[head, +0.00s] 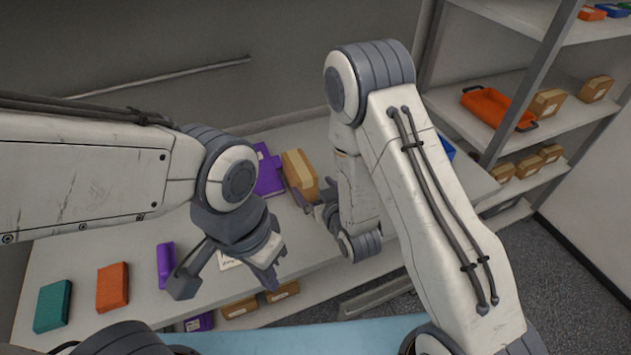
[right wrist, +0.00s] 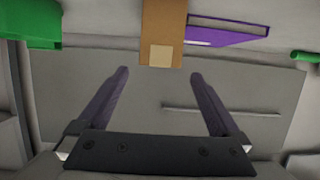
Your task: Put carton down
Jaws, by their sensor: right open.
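The brown carton (head: 298,172) stands on the long grey table, toward the back, beside a purple case. It also shows at the top of the right wrist view (right wrist: 163,28), with a pale label on its near part. My right gripper (head: 316,207) is open and empty just in front of the carton. In the right wrist view its two fingers (right wrist: 160,74) are spread, and the carton lies beyond their tips, not between them. My left gripper (head: 225,281) hangs over the front of the table, with its fingers apart and nothing seen between them.
A purple case (head: 268,172) lies left of the carton. A purple item (head: 165,266), an orange block (head: 112,287) and a teal block (head: 53,306) lie at the table's left. Shelving at the right holds an orange tray (head: 497,108) and several small cartons.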

